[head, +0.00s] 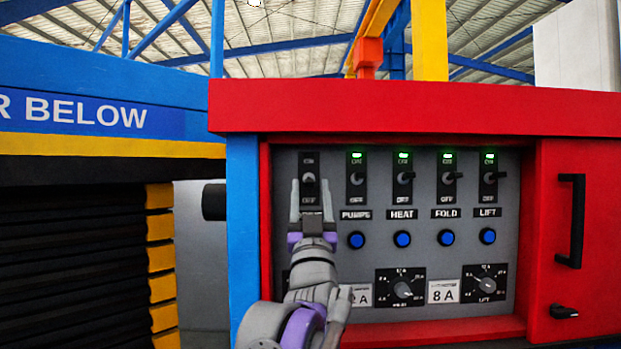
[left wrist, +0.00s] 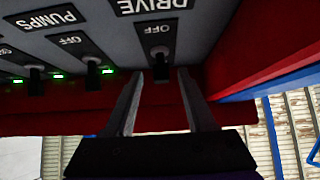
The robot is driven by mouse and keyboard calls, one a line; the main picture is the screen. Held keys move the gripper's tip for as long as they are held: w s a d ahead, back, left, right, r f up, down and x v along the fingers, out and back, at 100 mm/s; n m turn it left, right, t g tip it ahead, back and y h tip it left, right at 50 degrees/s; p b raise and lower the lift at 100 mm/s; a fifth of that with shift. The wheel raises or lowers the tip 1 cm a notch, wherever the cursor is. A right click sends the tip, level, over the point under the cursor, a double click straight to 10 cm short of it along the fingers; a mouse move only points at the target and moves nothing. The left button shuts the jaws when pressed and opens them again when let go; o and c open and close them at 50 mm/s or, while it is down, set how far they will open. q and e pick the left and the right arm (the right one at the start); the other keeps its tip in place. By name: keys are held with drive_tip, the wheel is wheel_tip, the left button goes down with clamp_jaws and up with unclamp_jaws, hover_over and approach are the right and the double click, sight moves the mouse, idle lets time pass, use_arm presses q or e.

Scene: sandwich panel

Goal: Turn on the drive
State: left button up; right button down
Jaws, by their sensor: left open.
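The drive switch (head: 309,178) is the leftmost of the row on the grey control panel (head: 384,260), with a small dark lever on a black plate. No green light shows above it. In the left wrist view, upside down, the switch lever (left wrist: 160,66) hangs below the DRIVE label (left wrist: 152,5) and an OFF mark. My left gripper (head: 311,190) is open and empty, pointing up just in front of the switch. Its fingertips (left wrist: 161,75) lie on either side of the lever in the picture; contact cannot be told. In the head view the gripper hides the DRIVE label.
The pumps (head: 356,178), heat (head: 403,178), fold (head: 448,178) and lift (head: 489,178) switches to the right have green lights lit. Blue buttons (head: 403,239) and dials (head: 403,289) sit below. A red frame (head: 400,108) surrounds the panel. A red door with a black handle (head: 573,221) stands right.

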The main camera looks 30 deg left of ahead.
use_arm(q)
drive_tip(key=shift+x, duration=1.25)
drive_tip(key=shift+s, duration=0.1)
clamp_jaws()
